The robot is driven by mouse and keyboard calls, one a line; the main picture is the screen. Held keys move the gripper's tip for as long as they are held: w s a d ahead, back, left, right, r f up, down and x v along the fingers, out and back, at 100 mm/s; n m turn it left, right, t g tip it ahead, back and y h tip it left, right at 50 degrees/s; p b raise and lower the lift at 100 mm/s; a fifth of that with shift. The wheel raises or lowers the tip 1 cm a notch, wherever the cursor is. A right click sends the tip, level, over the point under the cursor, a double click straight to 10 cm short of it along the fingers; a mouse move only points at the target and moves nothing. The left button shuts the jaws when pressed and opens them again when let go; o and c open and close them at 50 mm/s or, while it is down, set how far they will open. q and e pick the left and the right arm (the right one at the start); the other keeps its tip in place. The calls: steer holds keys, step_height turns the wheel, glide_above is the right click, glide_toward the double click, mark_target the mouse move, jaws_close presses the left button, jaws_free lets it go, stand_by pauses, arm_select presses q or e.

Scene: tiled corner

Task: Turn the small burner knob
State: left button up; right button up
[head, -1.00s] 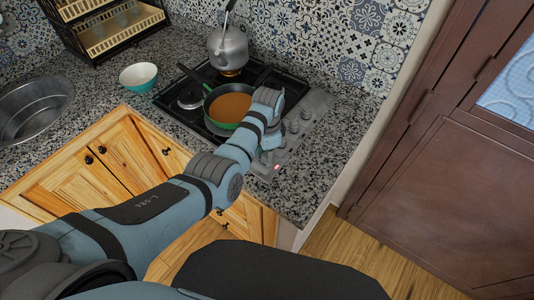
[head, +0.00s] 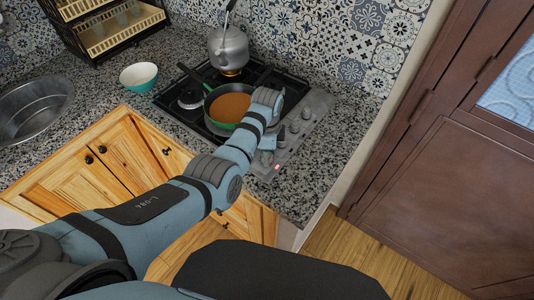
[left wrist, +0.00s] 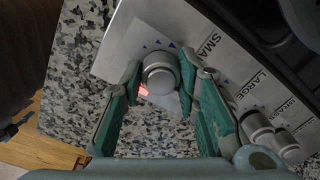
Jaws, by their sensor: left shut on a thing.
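The small burner knob (left wrist: 160,75) is a round grey knob at the near end of the stove's silver control panel (left wrist: 122,42), beside printed letters "SMA". In the left wrist view my left gripper (left wrist: 159,82) has its green-padded fingers on both sides of this knob, shut on it. In the head view the left gripper (head: 267,145) points down at the panel's near end. My arm and hand hide much of the knob there. My right gripper is in neither view.
Other knobs (left wrist: 257,126) stand close beside the gripper along the panel. A green pan (head: 234,104) with orange-brown contents sits on the stove, and a kettle (head: 228,48) stands behind it. A teal bowl (head: 139,76) is on the granite counter, left of the stove.

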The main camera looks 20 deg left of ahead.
arm_select(q)
steer(key=shift+s+d+f, duration=0.1)
steer(key=shift+s+f, duration=0.1)
steer(key=shift+s, duration=0.05)
steer(key=o, duration=1.2)
steer(key=shift+w, duration=0.15)
steer(key=shift+c, duration=0.2)
steer(key=shift+r, duration=0.1)
steer(key=shift+r, duration=0.4)
step_height(320, 180, up, 11)
steer(key=shift+d, duration=0.1)
